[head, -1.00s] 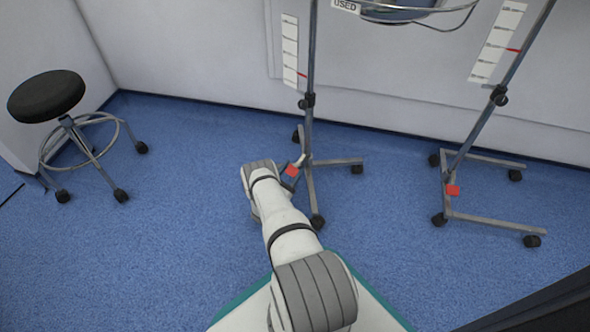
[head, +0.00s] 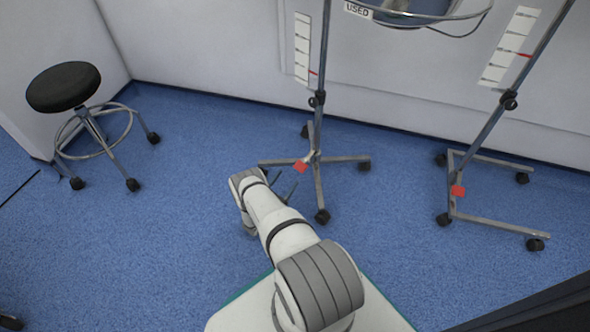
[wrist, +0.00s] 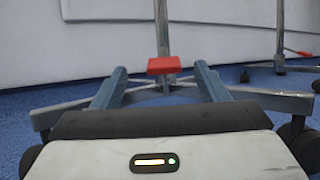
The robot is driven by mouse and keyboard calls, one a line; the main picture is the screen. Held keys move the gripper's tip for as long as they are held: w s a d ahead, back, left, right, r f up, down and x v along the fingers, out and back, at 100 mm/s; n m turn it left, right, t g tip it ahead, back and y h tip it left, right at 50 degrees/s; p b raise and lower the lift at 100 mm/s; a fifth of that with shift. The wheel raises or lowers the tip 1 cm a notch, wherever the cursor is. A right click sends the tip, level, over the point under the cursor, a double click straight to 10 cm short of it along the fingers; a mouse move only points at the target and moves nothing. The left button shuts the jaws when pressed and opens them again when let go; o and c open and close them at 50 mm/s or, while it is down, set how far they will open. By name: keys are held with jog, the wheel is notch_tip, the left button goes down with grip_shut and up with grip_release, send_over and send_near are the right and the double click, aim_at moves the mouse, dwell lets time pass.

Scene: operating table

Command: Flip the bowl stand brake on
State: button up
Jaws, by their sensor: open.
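The bowl stand (head: 318,132) is a metal pole on a wheeled base, standing by the wall in the head view. Its brake is a small red tab (head: 300,167) low at the foot of the pole. The red tab also shows in the wrist view (wrist: 175,65), in front of the pole. My gripper (head: 287,183) is low over the floor, just in front of the tab. In the wrist view my gripper (wrist: 160,72) is open, with one blue-grey finger on each side of the tab. I cannot tell whether the fingers touch it.
A second wheeled stand (head: 484,133) with its own red tab (head: 457,191) stands to the right. A black-topped stool (head: 63,87) is at the left. A wire ring with a bowl (head: 410,12) is at the top. Blue floor between stool and stand is clear.

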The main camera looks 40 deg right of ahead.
jog(key=a, duration=0.2)
jog(key=s+a, duration=0.1)
jog(key=a, duration=0.2)
jog(key=shift+a+p, duration=0.2)
jog(key=shift+p, duration=0.2)
